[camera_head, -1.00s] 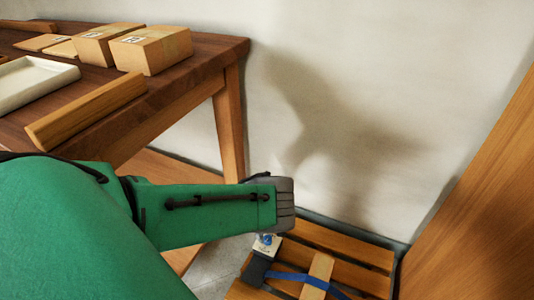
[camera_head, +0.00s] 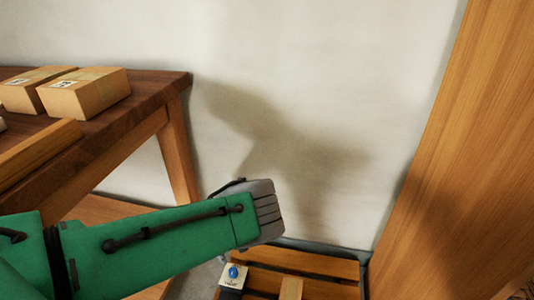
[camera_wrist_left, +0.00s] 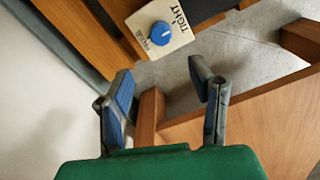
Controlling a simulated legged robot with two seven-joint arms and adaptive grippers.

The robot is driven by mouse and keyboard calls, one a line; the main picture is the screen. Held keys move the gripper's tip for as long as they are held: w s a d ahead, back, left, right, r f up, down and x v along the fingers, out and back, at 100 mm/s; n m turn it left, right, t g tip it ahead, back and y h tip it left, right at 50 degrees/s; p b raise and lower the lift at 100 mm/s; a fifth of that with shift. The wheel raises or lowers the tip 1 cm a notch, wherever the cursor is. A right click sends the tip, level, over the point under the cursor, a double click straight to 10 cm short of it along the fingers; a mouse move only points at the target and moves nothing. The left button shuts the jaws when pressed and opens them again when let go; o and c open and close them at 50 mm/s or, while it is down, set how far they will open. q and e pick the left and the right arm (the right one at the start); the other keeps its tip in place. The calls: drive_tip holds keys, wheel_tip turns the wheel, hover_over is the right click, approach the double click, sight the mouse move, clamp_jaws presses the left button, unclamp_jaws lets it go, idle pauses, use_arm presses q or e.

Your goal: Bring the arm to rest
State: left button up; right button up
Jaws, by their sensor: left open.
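My left arm reaches in from the left in the head view, a green sleeve ending in a grey wrist part (camera_head: 262,210). Its fingers are hidden there. In the left wrist view my left gripper (camera_wrist_left: 160,70) is open, its two blue-and-grey fingers apart with nothing between them. Beyond the fingertips is a pale plate with a blue knob (camera_wrist_left: 160,33), marked TIGHT at one side. In the head view this plate (camera_head: 233,274) sits below the wrist, on the slatted wooden seat (camera_head: 320,264), with a visible gap between. My right gripper is not in view.
A dark wooden table (camera_head: 140,106) stands at the left with cardboard boxes (camera_head: 85,95) and a wooden bar (camera_head: 35,153) on it. A tall wooden panel (camera_head: 460,150) stands at the right. The pale wall (camera_head: 320,90) behind is bare, with my arm's shadow on it.

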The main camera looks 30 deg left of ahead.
use_arm(q)
drive_tip(key=s+d+r+m, duration=0.4)
drive_tip(key=s+r+m, duration=0.15)
drive_tip(key=s, duration=0.35)
drive_tip(key=s+d+r+m, duration=0.45)
drive_tip(key=s+m, duration=0.25)
drive_tip(key=s, duration=0.2)
drive_tip(key=s+d+r+m, duration=0.5)
drive_tip(key=s+m, duration=0.2)
drive_tip(key=s, duration=0.2)
wheel_tip(320, 180, up, 14)
drive_tip(key=p, duration=1.3)
drive_tip(key=shift+a+f+n+t+p, duration=0.2)
drive_tip(key=shift+n+t+p, duration=0.1)
drive_tip(key=shift+n+p, duration=0.15)
drive_tip(key=shift+w, duration=0.1)
